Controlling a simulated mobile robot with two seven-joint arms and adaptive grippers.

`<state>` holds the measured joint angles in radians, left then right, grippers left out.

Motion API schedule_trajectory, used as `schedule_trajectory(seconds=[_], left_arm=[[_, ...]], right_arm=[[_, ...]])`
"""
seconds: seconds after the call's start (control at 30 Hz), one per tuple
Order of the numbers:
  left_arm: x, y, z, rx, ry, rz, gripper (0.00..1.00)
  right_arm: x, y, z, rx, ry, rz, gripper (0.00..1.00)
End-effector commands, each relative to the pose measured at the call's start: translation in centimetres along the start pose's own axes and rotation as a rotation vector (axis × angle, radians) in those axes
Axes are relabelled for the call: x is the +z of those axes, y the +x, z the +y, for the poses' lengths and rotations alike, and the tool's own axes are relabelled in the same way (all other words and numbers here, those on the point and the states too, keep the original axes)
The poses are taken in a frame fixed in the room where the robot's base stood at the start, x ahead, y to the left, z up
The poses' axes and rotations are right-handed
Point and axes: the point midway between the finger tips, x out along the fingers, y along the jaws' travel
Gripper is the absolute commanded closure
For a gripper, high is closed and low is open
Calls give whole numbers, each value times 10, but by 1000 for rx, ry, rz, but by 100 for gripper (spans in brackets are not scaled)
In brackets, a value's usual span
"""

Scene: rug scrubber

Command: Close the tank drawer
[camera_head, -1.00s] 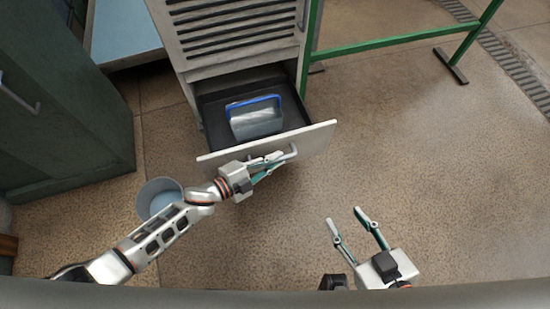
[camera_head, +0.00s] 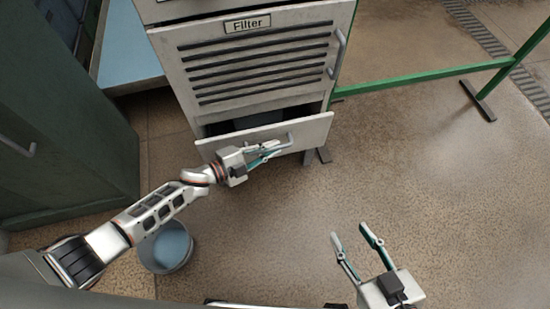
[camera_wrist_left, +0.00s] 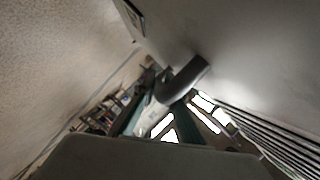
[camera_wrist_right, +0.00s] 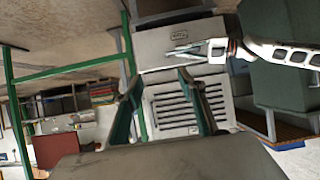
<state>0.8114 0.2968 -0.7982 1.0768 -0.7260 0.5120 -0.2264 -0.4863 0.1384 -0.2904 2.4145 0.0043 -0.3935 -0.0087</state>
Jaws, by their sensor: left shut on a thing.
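The tank drawer (camera_head: 312,133) is the pale front low in the grey cabinet. It stands partly open, with a dark gap above its front and only a little of the inside showing. My left gripper (camera_head: 272,152) is at the drawer's handle (camera_head: 290,140), shut on it. The handle also shows as a dark curved bar in the left wrist view (camera_wrist_left: 182,80). My right gripper (camera_head: 356,232) is open and empty above the floor, right of the drawer and nearer to me. Its two fingers show apart in the right wrist view (camera_wrist_right: 160,95).
The slatted filter door (camera_head: 262,60) is above the drawer. A bucket (camera_head: 167,248) stands on the floor below my left arm. A dark green cabinet (camera_head: 70,120) is at the left. A green rail (camera_head: 430,75) runs to the right.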

Motion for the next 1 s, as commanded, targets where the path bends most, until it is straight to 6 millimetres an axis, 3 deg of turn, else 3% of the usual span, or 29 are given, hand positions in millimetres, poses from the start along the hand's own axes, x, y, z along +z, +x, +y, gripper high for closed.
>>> schedule_trajectory(seconds=[0.1,0.3,0.83,0.87,0.9,1.0], left_arm=[[18,6,-7,3,-3,-2,100],[33,12,-20,2,-2,-1,100],[40,15,-30,-3,3,-5,100],[40,15,-31,-3,3,-5,82],[40,15,-31,-3,3,-5,72],[39,15,-30,-3,2,-4,72]], right_arm=[[-5,1,-4,-9,17,14,60],[-17,5,-7,-15,28,44,60],[-23,4,-6,-15,34,56,60],[-23,4,-7,-16,34,55,60],[-22,4,-7,-16,34,53,60],[-20,4,-7,-17,34,50,60]])
